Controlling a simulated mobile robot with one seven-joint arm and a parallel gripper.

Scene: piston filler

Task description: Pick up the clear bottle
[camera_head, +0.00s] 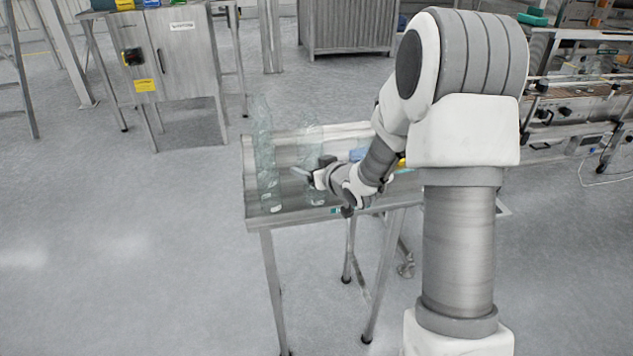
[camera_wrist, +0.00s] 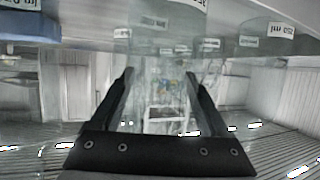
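A tall clear bottle (camera_head: 266,165) stands upright at the left end of a metal table. A second clear bottle (camera_head: 314,140) stands just right of it, partly hidden by my gripper (camera_head: 304,174). My gripper reaches in low from the right, level with the table top. In the wrist view the two dark fingers of my gripper (camera_wrist: 157,80) are spread apart. A faint see-through bottle shape (camera_wrist: 160,60) shows between and beyond them; I cannot tell whether the fingers touch it.
The metal table (camera_head: 290,213) also bears a blue item (camera_head: 357,154), partly hidden by my arm. A grey cabinet (camera_head: 172,60) stands at the back left. A conveyor machine (camera_head: 570,110) is at the right. The floor left of the table is clear.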

